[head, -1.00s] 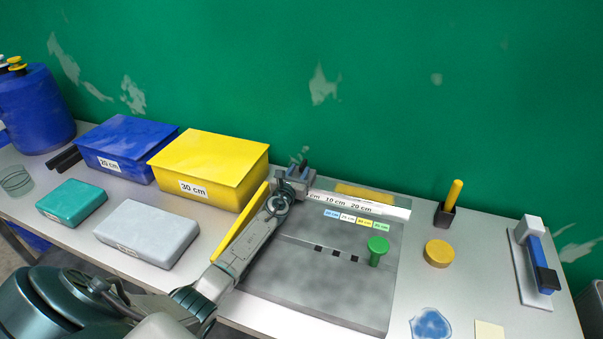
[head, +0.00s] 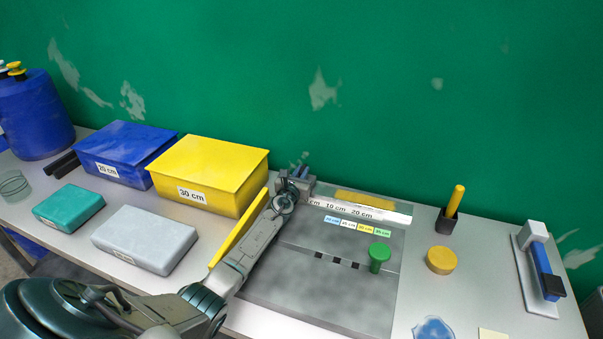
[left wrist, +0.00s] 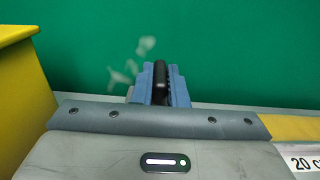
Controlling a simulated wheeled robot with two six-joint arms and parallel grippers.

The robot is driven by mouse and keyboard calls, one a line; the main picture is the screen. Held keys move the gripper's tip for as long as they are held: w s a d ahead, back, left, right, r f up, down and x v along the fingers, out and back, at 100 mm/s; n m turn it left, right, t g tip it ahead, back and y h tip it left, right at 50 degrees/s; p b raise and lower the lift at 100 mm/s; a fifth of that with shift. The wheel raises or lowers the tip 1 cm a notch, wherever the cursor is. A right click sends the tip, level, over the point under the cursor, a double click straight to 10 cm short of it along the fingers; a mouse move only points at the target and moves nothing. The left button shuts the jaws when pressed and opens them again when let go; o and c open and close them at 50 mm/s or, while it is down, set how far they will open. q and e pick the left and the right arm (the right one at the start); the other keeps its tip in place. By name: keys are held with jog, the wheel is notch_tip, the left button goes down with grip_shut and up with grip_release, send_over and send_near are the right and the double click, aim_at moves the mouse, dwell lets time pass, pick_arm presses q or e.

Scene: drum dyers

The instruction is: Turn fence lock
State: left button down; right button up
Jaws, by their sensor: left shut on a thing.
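A grey board (head: 330,280) lies on the bench, with a slot and a green knob (head: 379,254) on it. A yellow bar (head: 240,225) runs along its left side, partly hidden by my left arm. My left gripper (head: 302,180) is at the far left end of the board. In the left wrist view the blue-grey gripper fingers (left wrist: 160,85) are shut around a small black upright piece (left wrist: 146,76), seemingly the fence lock's lever. The rest of the lock is hidden behind the gripper. My right gripper is not in view.
A yellow box (head: 208,165) marked 30 cm and a blue box (head: 124,148) stand left of the gripper. A white scale strip (head: 370,212) crosses the board's back. A yellow disc (head: 441,261) and a blue-handled tool (head: 541,270) lie right. The green wall is close behind.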

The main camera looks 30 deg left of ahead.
pick_arm(q)
jog(key=shift+d+r+n+g+y+p, duration=0.15)
jog(key=shift+n+y+p, duration=0.2)
jog(key=shift+y+p, duration=0.15)
jog(key=shift+d+r+n+g+y+p, duration=0.1)
jog(key=shift+n+g+y+p, duration=0.05)
jog(key=shift+n+y+p, duration=0.3)
jog(key=shift+w+f+n+g+y+p, duration=0.15)
jog(key=shift+n+g+y+p, duration=0.15)
jog(key=shift+n+y, duration=0.35)
jog(key=shift+d+f+n+g+y, duration=0.1)
jog(key=shift+n+g+y, duration=0.2)
jog(key=shift+y, duration=0.4)
jog(key=shift+n+g+y+b, duration=0.55)
jog(key=shift+n+g+y, duration=0.45)
jog(key=shift+y, duration=0.4)
jog(key=c, duration=1.4)
grip_release()
jog(key=shift+c, duration=0.2)
jog(key=shift+d, duration=0.1)
